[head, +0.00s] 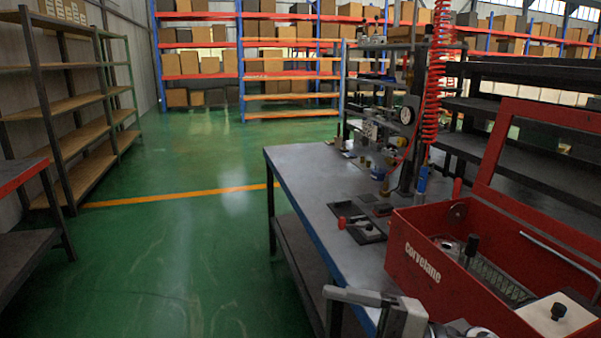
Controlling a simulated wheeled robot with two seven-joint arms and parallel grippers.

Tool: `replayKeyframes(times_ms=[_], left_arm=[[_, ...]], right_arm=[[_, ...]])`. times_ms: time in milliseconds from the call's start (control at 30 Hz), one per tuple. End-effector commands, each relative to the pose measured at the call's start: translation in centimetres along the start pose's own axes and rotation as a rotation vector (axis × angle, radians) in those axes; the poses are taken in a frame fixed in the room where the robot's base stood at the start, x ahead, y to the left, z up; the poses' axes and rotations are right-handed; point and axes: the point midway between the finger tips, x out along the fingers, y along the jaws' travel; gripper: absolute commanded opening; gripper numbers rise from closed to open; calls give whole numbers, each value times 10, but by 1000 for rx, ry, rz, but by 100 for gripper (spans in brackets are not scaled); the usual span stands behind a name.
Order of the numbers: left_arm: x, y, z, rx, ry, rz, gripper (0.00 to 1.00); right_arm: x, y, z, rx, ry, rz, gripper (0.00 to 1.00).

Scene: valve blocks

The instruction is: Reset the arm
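A light grey metal part (402,318) shows at the bottom edge, in front of the workbench's near end. It looks like part of my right arm, with a bar that reaches left. Its fingertips cannot be made out, so I cannot tell whether that gripper is open or shut. No arm comes in from the left, and my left gripper is out of view. The workbench (312,187) has a grey top and carries a press-like valve rig (385,135) with a round dial. No valve block can be clearly picked out.
A red open box (425,262) marked "Corvelane" stands on the bench's right side. A red coiled hose (436,75) hangs above. A small red-handled fixture (358,222) sits on the bench. Shelves (75,100) stand left and behind. The green floor (170,240) between is clear.

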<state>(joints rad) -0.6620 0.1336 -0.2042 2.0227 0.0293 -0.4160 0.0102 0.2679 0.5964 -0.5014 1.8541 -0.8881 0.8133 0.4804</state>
Motion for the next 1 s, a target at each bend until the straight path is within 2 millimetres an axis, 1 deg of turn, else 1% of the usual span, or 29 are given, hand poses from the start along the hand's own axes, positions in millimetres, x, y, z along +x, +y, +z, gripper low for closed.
replayKeyframes(times_ms=[33,67,100,167,233,267,300,367,400,500,600,700,733,1000], left_arm=[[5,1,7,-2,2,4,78],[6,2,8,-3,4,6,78],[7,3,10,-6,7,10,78],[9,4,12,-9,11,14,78],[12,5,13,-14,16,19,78],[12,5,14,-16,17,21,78],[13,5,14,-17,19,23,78],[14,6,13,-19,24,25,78],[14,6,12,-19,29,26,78],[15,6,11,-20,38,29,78],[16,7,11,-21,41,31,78],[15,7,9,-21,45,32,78],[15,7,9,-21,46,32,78],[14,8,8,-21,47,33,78]], right_arm=[[-1,-12,5,113,-80,170,80],[-5,-15,11,177,-142,261,80],[-14,-22,20,267,-234,370,80],[-33,-43,36,418,-390,507,80],[-62,-83,52,612,-594,623,80],[-74,-101,55,691,-675,655,80],[-88,-127,57,790,-774,683,80],[-107,-165,55,928,-905,701,80],[-117,-188,50,1011,-979,704,80],[-134,-236,35,1184,-1120,689,80],[-144,-267,19,1301,-1205,664,80],[-147,-282,10,1362,-1246,647,80],[-148,-284,8,1371,-1251,644,80],[-148,-285,7,1377,-1256,641,80]])
